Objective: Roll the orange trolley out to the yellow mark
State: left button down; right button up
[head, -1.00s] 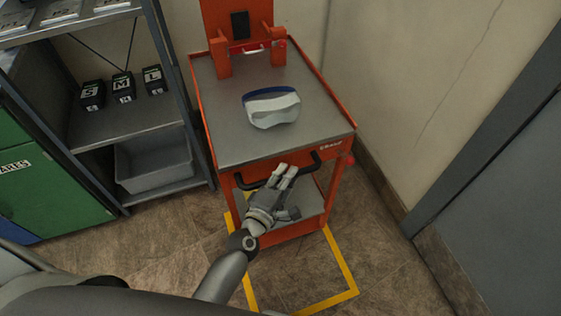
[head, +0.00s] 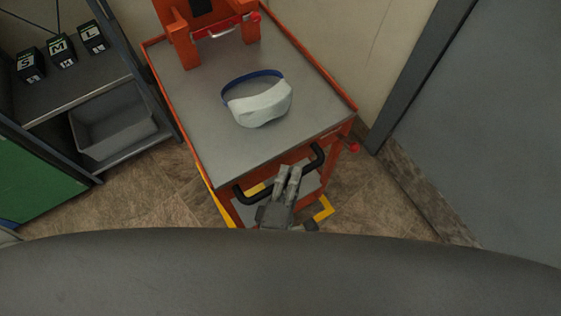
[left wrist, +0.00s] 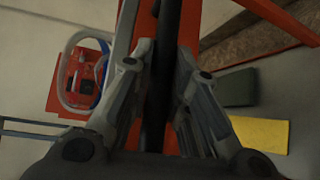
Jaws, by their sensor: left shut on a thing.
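The orange trolley (head: 160,75) with a grey top stands in front of me in the head view. Its black handle (head: 314,161) runs along the near edge. My left gripper (head: 288,180) is at this handle. In the left wrist view, the dark handle bar (left wrist: 165,70) passes between the two fingers of my left gripper (left wrist: 160,85), which are shut on it. The yellow mark (head: 323,209) shows on the floor at the trolley's near end, with another strip along its left side. Part of the mark is hidden by the trolley and my body. My right gripper is out of view.
A white item with a blue band (head: 263,104) lies on the trolley top. A shelf (head: 90,92) with black boxes and a grey bin (head: 112,125) stands at the left. A wall and a grey door (head: 480,130) are at the right.

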pick_arm(q)
jog(key=shift+s+d, duration=0.45)
jog(key=shift+s, duration=0.3)
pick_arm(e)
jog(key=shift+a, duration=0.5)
pick_arm(q)
jog(key=c, duration=1.4)
grip_release()
jog(key=shift+o, duration=0.2)
jog(key=v, duration=0.7)
jog(key=shift+s, duration=0.25)
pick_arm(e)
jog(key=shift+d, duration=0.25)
